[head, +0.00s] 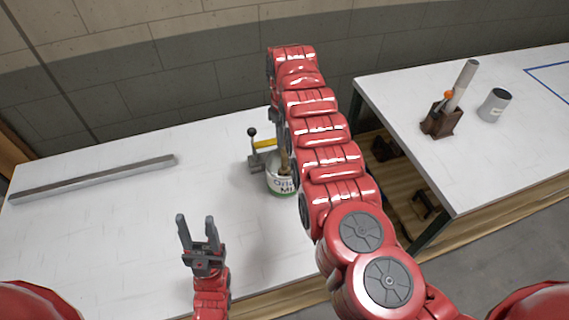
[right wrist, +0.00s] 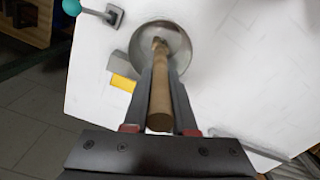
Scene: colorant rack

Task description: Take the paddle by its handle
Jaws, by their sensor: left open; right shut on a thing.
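The paddle (right wrist: 160,95) has a pale wooden handle and stands in a round can (right wrist: 178,42). In the head view the can (head: 283,186) is white with a green band and partly printed lettering, and my right arm covers part of it. My right gripper (right wrist: 162,78) comes from above and is shut on the paddle's handle, one finger on each side. The paddle's lower end is hidden in the can. My left gripper (head: 198,232) is open and empty over the front of the left table, left of the can.
A long metal bar (head: 95,180) lies at the far left. On the right table are a brown holder (head: 441,121) and a grey cup (head: 494,105). A gap separates the tables.

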